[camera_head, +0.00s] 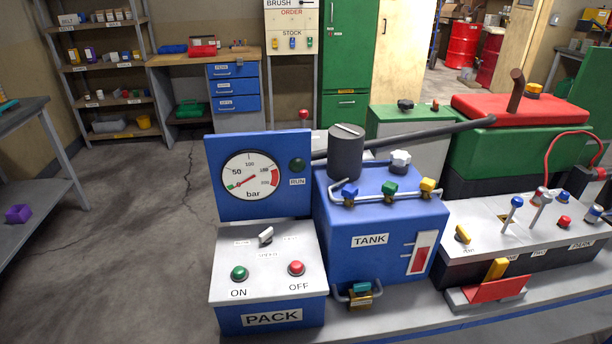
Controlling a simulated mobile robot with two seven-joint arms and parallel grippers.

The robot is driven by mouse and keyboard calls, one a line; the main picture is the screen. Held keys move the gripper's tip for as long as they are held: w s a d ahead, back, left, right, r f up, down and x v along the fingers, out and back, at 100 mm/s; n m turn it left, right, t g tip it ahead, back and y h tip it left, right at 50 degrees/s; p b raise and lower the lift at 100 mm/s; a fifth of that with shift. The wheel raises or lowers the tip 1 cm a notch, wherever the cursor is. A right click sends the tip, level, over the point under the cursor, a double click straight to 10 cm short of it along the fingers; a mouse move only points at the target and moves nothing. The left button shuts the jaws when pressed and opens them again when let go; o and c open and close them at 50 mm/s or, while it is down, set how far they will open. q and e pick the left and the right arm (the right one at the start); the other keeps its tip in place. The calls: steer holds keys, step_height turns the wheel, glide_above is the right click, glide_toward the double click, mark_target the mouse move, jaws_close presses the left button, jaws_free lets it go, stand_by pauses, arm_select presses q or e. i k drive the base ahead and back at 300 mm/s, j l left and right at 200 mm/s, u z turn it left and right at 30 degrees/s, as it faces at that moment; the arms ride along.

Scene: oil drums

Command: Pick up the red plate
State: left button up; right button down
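A flat red plate-like piece (497,290) is at the lower right, tilted on a low grey base (460,301) at the front edge of the bench. A yellow upright piece (497,268) stands right behind it and seems to touch it; whether the two are joined I cannot tell. No other loose red plate is clear to me. Neither of my grippers is in view.
Behind the red piece is a grey control box (472,223) with levers and knobs. To its left are the blue tank (375,262) and the blue pack (268,268) with a gauge. A green machine (500,150) with a red lid stands behind. The floor at left is clear.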

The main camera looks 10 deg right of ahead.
mark_target(492, 288)
steer(key=k+z, duration=0.15)
steer(key=z, duration=1.3)
steer(key=l+u, duration=0.25)
steer(key=l, duration=0.35)
steer(key=l+u, duration=0.25)
steer(key=l, duration=0.35)
